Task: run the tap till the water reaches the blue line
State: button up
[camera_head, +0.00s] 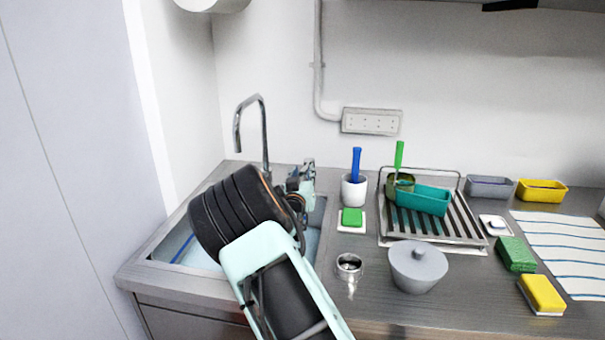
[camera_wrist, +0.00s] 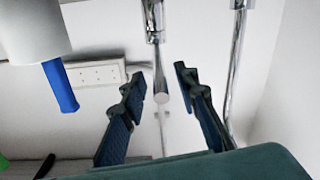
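The chrome tap (camera_head: 263,120) rises behind the sink (camera_head: 150,265), with its spout curving to the left. No stream shows below the spout tip, though my arm hides much of the basin. A pale blue surface shows in the basin, and a short blue line (camera_head: 183,248) is on its left wall. I cannot tell how the water stands against the line. My gripper (camera_head: 301,186) is at the tap's base, right of the spout.
Right of the sink stand a white cup (camera_head: 354,190) with a blue-handled tool, a green sponge (camera_head: 352,217), a small metal cup (camera_head: 349,266) and a grey lidded pot (camera_head: 418,268). A drying rack (camera_head: 437,235) holds a teal tub (camera_head: 424,200). A socket strip (camera_head: 371,121) is on the wall.

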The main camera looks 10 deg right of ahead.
grip_shut()
dwell(0.3)
jog(key=shift+s+d+r+n+t+y+b, duration=0.1)
jog(key=shift+s+d+n+t+y+b, duration=0.05)
jog(key=shift+d+n+y+b, duration=1.15)
jog(key=shift+s+d+r+n+t+y+b, duration=0.15)
jog(key=shift+d+n+y+b, duration=0.65)
jog(key=shift+d+y+b, duration=0.9)
jog(key=shift+a+f+b, duration=0.1)
jog(key=shift+a+b, duration=0.3)
grip_release()
jog(key=shift+f, duration=0.1)
